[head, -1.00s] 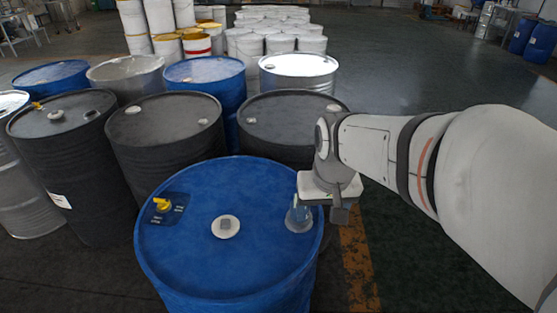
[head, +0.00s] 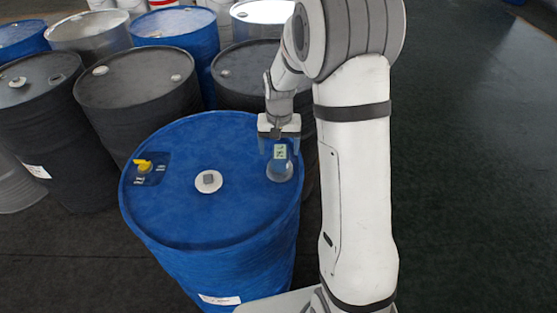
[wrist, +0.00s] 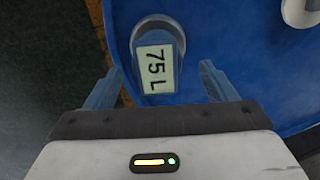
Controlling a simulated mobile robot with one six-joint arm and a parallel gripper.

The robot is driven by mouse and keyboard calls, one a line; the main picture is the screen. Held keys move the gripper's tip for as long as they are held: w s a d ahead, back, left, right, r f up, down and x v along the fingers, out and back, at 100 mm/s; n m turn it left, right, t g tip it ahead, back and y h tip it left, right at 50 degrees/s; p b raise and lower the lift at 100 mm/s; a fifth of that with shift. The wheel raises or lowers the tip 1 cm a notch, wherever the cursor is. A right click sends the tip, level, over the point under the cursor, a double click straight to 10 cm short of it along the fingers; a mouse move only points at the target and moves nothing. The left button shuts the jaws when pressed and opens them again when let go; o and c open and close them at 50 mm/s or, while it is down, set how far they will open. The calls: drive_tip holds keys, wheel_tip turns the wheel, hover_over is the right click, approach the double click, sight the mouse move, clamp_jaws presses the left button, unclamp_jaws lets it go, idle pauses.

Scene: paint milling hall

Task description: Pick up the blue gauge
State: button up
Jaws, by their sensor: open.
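The blue gauge (head: 280,160) has a blue-grey body, a pale label and a round grey base. It stands on the top of a blue drum (head: 225,140), near the rim on the right. In the wrist view the gauge (wrist: 158,30) shows its label, reading "75 L", between the fingers. My gripper (wrist: 160,70) is open, with one finger on each side of the gauge and visible gaps to both. In the head view my gripper (head: 280,148) points down at the gauge and hides its upper end.
Black drums (head: 140,92) stand close behind, with more blue and steel drums beyond. Dark floor (head: 470,150) is free on the right.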

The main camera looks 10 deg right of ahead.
wheel_tip(320, 180, down, 5)
drive_tip(key=shift+s+d+r+p, duration=0.1)
drive_tip(key=shift+s+r+p, duration=0.05)
drive_tip(key=shift+p, duration=0.4)
drive_tip(key=c, duration=1.4)
drive_tip(key=shift+o, duration=0.2)
wheel_tip(320, 180, up, 9)
drive_tip(key=shift+r+b, duration=0.1)
drive_tip(key=shift+b, duration=0.6)
wheel_tip(320, 180, up, 12)
drive_tip(key=p, duration=0.7)
